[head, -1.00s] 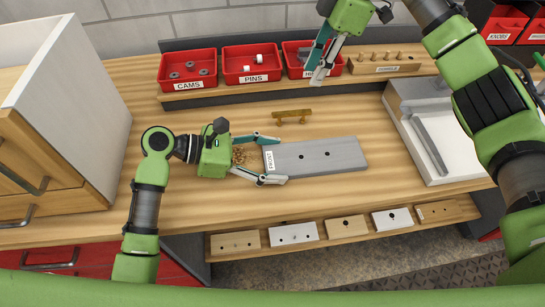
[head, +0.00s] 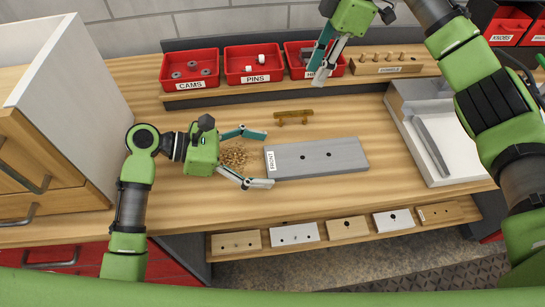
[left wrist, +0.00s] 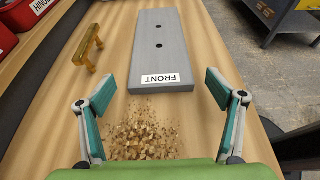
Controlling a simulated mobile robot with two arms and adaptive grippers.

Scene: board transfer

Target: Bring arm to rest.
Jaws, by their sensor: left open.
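My left gripper (head: 257,159) is open and empty, low over the worktop just left of the grey board. The grey board (head: 325,156) lies flat on the wooden worktop with two dark holes and a white FRONT label on its left end. In the left wrist view the board (left wrist: 160,55) lies ahead of the open fingers (left wrist: 160,92), apart from them. A pile of wood chips (head: 235,156) lies between the left fingers and the palm. My right gripper (head: 322,67) hangs over the right red bin at the back; its two fingers are close together and I cannot tell whether they are shut.
A brass handle (head: 294,116) lies behind the board. Red bins for cams (head: 189,84) and pins (head: 253,79) stand along the back. A white tray (head: 465,163) is at the right, a wooden cabinet (head: 60,150) at the left. Sample plates (head: 295,233) line the front shelf.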

